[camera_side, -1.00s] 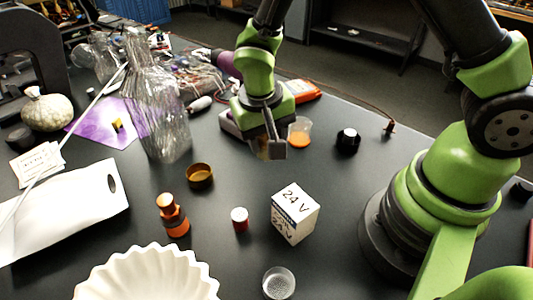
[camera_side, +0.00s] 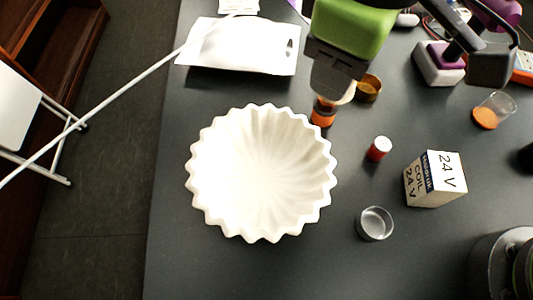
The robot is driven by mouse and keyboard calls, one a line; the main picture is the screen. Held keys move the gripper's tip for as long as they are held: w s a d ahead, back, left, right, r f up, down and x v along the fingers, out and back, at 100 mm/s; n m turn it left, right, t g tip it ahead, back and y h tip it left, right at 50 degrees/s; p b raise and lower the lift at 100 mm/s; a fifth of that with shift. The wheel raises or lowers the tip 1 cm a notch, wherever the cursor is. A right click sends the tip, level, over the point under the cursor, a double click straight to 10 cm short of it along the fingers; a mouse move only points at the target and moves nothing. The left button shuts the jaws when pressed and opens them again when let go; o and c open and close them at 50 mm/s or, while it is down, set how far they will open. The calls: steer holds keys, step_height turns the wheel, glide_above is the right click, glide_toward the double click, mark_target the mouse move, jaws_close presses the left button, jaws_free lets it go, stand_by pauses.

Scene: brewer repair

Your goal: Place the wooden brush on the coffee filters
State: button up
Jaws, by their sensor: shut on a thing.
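The coffee filters (camera_side: 262,172) are a white, fluted, bowl-shaped stack, open upward, on the dark table in the middle of the side view. My gripper (camera_side: 332,90) points down above and to the right of their far rim, apart from them. It is shut on a small tan thing, taken to be the wooden brush (camera_side: 348,94). Only a pale edge of the brush shows beside the fingers; the rest is hidden.
An orange bottle (camera_side: 322,113) stands partly hidden below my gripper. An amber dish (camera_side: 369,88), red-and-white vial (camera_side: 379,148), clear dish (camera_side: 375,223) and coil box (camera_side: 434,179) stand to the right. A white pouch (camera_side: 240,47) lies behind the filters; the table's left edge is near.

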steer(key=s+a+r+n, duration=0.2)
steer(key=s+a+n, duration=0.2)
steer(key=s+a, duration=0.15)
steer(key=y, duration=0.1)
glide_toward(280, 159)
steer(key=shift+n, duration=0.4)
steer(key=f, duration=0.5)
steer(key=shift+w+a+f, duration=0.25)
steer(key=shift+w+f, duration=0.05)
steer(key=shift+f, duration=0.05)
steer(key=shift+f, duration=0.1)
steer(key=o, duration=1.1)
